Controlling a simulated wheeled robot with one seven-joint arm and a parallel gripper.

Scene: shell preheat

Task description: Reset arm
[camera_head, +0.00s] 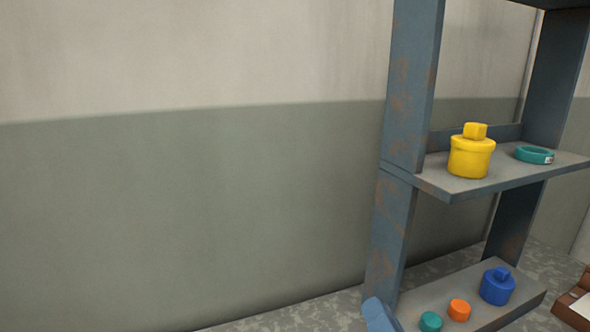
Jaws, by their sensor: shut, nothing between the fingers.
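My gripper is not in view, and I cannot tell where my arm is from this picture. A light blue piece (378,315) shows at the bottom edge in front of the shelf's lower left corner. It is cut off by the frame, and I cannot tell what it is.
A worn blue-grey shelf unit (412,90) stands right. Its upper board holds a yellow lidded canister (471,157) and a teal ring (534,155). Its lower board holds blue (497,288), orange (459,310) and teal (431,321) pieces. A brown object (575,308) is cut off right.

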